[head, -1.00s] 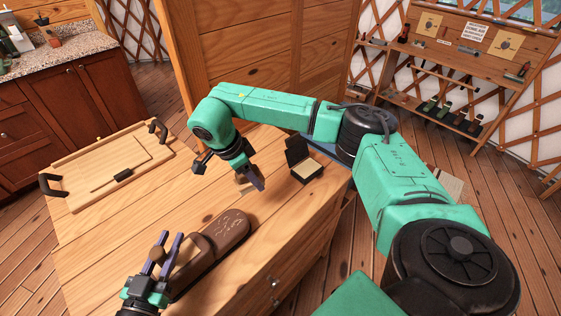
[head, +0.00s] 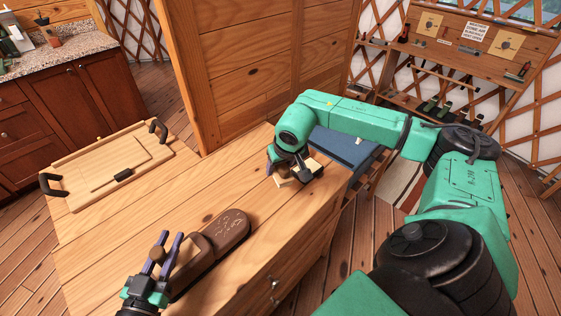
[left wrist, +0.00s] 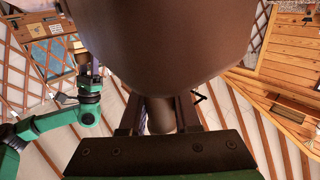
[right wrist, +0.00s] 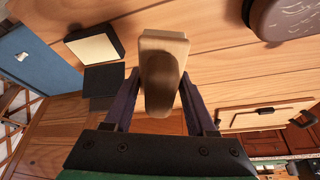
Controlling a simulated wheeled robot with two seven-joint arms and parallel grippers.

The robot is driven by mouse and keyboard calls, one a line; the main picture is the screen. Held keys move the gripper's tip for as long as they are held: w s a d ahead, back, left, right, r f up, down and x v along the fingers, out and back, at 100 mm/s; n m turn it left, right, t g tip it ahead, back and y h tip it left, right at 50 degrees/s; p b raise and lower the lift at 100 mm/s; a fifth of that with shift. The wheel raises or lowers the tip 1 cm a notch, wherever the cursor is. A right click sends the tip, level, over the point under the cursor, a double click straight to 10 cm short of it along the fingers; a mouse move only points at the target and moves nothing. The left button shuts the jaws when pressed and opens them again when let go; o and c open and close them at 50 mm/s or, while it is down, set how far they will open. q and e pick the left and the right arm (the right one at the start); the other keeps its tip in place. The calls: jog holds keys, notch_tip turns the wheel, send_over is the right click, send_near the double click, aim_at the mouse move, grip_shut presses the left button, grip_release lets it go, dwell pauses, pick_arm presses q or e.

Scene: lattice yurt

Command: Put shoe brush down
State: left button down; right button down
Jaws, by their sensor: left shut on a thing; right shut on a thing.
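The shoe brush (right wrist: 162,72), a wooden block with a paler edge, is between the fingers of my right gripper (right wrist: 158,100), which is shut on it. In the head view my right gripper (head: 290,168) is low at the table's far right, with the brush (head: 284,183) partly hidden. I cannot tell whether the brush touches the table.
An open dark box with a cream pad (right wrist: 94,46) lies close beside the brush. A wooden tray (head: 85,178) with black handles is at the table's left. A blue surface (head: 345,148) lies past the table's right edge. The table's middle (head: 190,185) is clear.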

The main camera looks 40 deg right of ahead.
aim_at(287, 174)
notch_tip(287, 174, down, 10)
jog(key=shift+r, duration=0.15)
jog(key=shift+c, duration=1)
grip_release()
jog(key=v, duration=1.1)
jog(key=shift+s+r, duration=0.15)
jog(key=shift+r, duration=0.25)
